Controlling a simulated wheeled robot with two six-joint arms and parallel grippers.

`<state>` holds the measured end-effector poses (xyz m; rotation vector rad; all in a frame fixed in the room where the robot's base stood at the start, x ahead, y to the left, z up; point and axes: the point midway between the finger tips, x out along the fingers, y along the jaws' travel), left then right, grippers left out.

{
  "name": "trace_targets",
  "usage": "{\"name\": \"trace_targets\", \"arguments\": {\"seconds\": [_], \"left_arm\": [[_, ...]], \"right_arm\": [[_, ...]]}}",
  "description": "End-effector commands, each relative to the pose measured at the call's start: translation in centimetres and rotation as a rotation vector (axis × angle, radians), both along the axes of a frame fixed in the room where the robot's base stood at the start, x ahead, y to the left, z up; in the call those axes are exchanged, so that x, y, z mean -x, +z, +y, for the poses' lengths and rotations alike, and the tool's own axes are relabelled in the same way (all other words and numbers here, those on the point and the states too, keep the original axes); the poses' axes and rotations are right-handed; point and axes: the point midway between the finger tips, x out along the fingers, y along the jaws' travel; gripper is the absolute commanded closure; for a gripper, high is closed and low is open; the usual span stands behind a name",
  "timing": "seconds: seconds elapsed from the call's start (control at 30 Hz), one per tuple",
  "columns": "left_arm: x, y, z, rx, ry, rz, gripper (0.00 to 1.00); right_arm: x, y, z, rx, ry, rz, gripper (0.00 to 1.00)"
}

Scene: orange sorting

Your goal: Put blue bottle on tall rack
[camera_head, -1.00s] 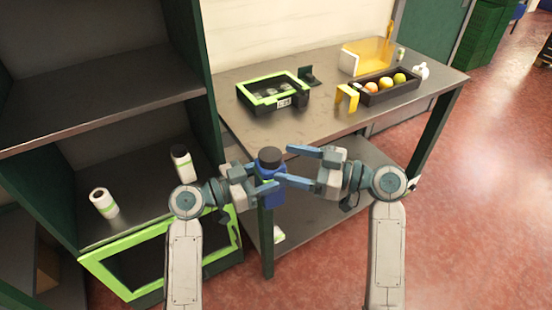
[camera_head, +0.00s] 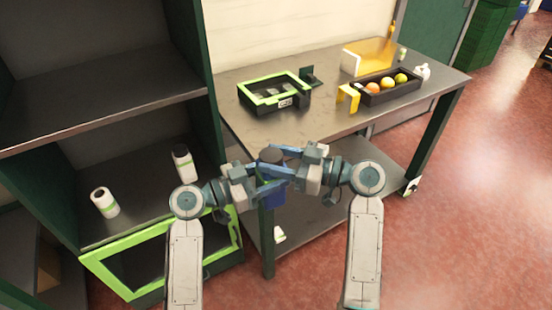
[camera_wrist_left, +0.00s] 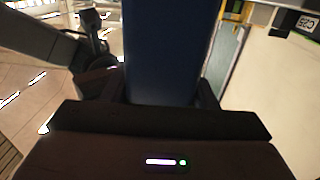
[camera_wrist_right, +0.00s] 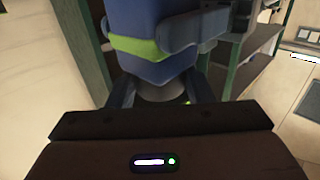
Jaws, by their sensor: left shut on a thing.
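The blue bottle (camera_head: 272,198) has a dark cap and is held upright between my arms, in front of the table. In the right wrist view its blue body and green band (camera_wrist_right: 140,47) show. My left gripper (camera_head: 268,180) is shut on its body, which fills the middle of the left wrist view (camera_wrist_left: 165,50). My right gripper (camera_head: 276,160) is open, with its fingers on either side of the bottle's top near the cap. Whether they touch it is hard to tell. The tall rack (camera_head: 110,122) stands at the left with dark shelves and green posts.
The table (camera_head: 335,122) holds a green-rimmed bin (camera_head: 272,92), a dark fruit tray (camera_head: 392,95) and yellow holders (camera_head: 366,55). The rack's upper shelf is bare.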

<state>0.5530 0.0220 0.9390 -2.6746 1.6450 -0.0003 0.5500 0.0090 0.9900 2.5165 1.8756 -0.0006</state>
Motion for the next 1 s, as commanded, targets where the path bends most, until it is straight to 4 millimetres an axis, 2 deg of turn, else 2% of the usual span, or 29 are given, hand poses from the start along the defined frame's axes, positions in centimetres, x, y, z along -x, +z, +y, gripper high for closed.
{"name": "trace_targets", "arguments": {"seconds": [0.07,0.1,0.2,0.5,0.63,1.0], "left_arm": [[-0.2,0.1,0.0,0.002,0.003,0.0,0.79],[-0.2,0.1,0.0,0.002,0.004,0.0,0.43],[-0.2,0.1,0.0,0.002,0.003,0.0,0.24],[-0.1,0.0,0.0,0.001,0.003,0.0,0.22],[0.2,-0.1,0.7,-0.002,0.004,0.001,0.22],[3.0,-0.1,6.1,-0.005,0.003,0.0,0.22]], "right_arm": [[0.2,0.0,0.1,-0.003,0.009,0.003,0.85],[0.2,0.1,0.1,-0.005,0.009,0.003,0.85],[0.2,0.1,0.1,-0.005,0.009,0.003,0.85],[0.2,0.1,0.1,-0.004,0.006,0.002,0.86],[0.2,0.1,0.1,-0.003,0.006,0.001,0.86],[0.1,0.1,0.1,-0.003,0.005,0.001,0.86]]}}
